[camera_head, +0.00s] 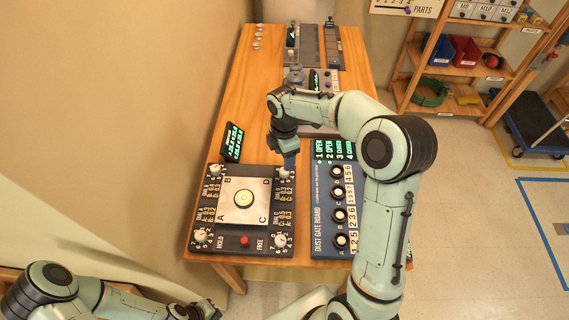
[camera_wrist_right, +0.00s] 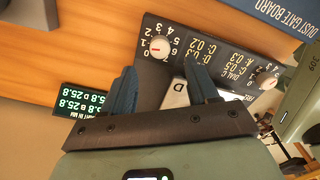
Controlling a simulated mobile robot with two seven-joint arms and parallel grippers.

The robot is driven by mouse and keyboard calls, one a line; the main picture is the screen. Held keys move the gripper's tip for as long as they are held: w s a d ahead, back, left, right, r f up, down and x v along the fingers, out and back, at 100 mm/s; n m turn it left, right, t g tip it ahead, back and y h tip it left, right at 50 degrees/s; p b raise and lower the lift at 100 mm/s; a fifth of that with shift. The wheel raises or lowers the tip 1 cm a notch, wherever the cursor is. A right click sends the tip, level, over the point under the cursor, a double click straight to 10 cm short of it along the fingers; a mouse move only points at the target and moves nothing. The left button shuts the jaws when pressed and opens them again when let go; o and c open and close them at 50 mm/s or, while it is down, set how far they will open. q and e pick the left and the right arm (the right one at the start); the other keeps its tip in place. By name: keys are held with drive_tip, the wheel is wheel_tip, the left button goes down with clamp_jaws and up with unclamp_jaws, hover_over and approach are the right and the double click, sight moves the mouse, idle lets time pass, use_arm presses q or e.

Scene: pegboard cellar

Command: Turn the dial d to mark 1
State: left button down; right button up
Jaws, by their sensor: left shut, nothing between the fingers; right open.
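Dial D (camera_head: 285,172) is a white knob at the top right corner of the dark dial board (camera_head: 224,243). In the right wrist view, dial D (camera_wrist_right: 159,48) sits inside a ring of numbers from 0 to 7. A red mark shows on it, but I cannot tell exactly which number it points to. My right gripper (camera_head: 289,163) is above dial D in the head view. In the wrist view its open fingers (camera_wrist_right: 162,86) are apart, with the knob beyond their tips and nothing between them. My left gripper (camera_head: 207,311) is shut and empty at the bottom left.
Other dials stand at the board's corners, around a metal plate (camera_head: 233,211) with a round level. A red button (camera_head: 244,240) is at the front. A green-digit display (camera_head: 232,142) stands behind the board. The dust gate board (camera_head: 322,225) is to the right, partly behind my right arm.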

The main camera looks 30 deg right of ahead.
wheel_tip(320, 180, up, 6)
drive_tip(key=shift+r, duration=0.25)
drive_tip(key=shift+f, duration=0.1)
idle(0.4)
